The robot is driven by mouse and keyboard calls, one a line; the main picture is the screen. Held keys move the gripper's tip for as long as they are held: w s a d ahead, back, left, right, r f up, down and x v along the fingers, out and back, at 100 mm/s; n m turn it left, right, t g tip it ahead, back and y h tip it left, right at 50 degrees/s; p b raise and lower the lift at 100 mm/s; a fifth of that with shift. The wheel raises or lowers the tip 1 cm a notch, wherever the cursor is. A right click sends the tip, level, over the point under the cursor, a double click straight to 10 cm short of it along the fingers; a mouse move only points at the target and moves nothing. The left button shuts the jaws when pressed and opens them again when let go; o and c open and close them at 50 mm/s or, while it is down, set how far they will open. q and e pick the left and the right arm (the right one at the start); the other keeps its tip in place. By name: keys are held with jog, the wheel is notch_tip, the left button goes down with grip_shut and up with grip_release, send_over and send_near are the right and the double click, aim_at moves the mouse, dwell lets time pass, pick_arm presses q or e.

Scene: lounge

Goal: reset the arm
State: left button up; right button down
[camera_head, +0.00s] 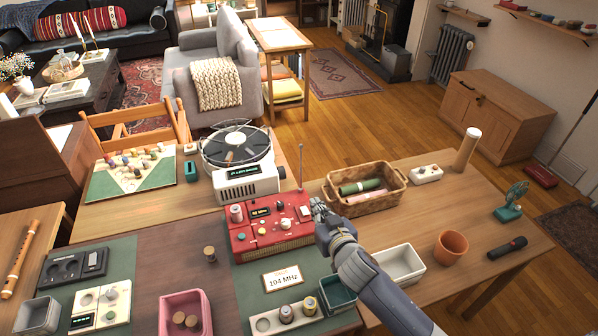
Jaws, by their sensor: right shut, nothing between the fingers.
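My right gripper (320,209) is at the right end of the red radio (270,228), at the height of its top face. Its fingers are shut and nothing shows between them. From this view I cannot tell whether it touches the radio. My right arm comes in from the bottom right, passing over the table beside a white tray (400,264). My left arm and gripper do not show.
A wicker basket (364,199) with rolled cloths stands just right of the gripper. A dark green bin (337,294) is under the forearm's left side. A raised antenna (301,165) and a turntable (238,157) stand behind. A terracotta pot (451,246) is to the right.

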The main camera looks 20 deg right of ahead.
jog(key=s+f+n+g, duration=0.15)
jog(key=s+g, duration=0.25)
jog(key=s, duration=0.7)
jog(key=s+f+g, duration=0.2)
jog(key=s+g, duration=0.1)
jog(key=s, duration=0.7)
jog(key=s+f+g, duration=0.2)
jog(key=s+g, duration=0.2)
jog(key=s, duration=0.7)
notch_tip(320, 180, down, 29)
jog(key=s+g+b, duration=0.1)
jog(key=s+b, duration=0.1)
jog(key=s+d+f+g+b, duration=0.1)
jog(key=s+d+f, duration=0.1)
jog(key=s+f, duration=1.4)
jog(key=shift+s+d+g+h, duration=0.2)
jog(key=shift+d+g+h, duration=0.1)
jog(key=shift+d, duration=0.1)
